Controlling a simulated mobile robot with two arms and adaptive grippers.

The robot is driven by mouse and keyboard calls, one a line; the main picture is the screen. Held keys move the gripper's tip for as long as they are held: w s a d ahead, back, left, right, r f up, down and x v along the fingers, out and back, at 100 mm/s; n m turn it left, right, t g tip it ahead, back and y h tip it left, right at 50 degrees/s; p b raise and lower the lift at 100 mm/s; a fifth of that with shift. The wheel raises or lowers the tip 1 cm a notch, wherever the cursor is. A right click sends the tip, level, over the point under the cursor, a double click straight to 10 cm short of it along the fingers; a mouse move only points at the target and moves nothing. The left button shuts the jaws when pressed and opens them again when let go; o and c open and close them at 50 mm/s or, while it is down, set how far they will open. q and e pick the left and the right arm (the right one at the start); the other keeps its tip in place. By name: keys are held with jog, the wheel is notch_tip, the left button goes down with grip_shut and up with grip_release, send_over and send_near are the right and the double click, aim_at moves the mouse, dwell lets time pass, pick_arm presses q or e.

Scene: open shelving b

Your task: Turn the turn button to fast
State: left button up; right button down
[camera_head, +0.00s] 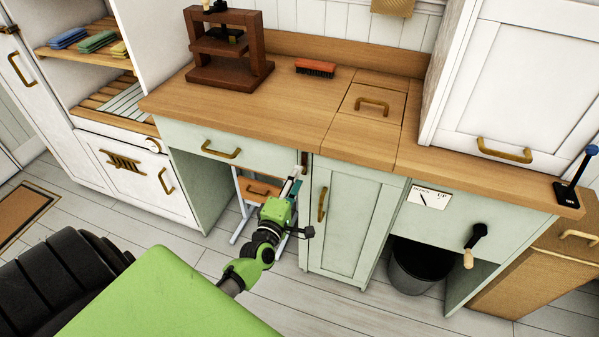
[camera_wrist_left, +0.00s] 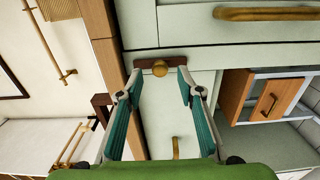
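The turn button is a short dark-brown wooden bar with a round brass knob (camera_wrist_left: 160,67). In the head view the bar (camera_head: 304,158) stands upright on the green cabinet front, just below the worktop, between the drawer and the door. My left gripper (camera_head: 294,183) is in front of it. In the left wrist view its teal-padded fingers (camera_wrist_left: 160,82) are spread wide, one either side of the knob, with nothing gripped. I cannot tell how far the fingertips are from the bar. My right gripper is not in view.
The door's brass handle (camera_head: 322,204) is right of my left gripper, and the drawer handle (camera_head: 221,150) is to its left. An orange-brown drawer unit (camera_wrist_left: 263,96) stands under the counter. A black bin (camera_head: 418,266) and a crank (camera_head: 474,240) are at right.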

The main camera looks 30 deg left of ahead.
pick_arm(q)
jog(key=x, duration=0.3)
jog(key=shift+w, duration=0.1)
grip_shut()
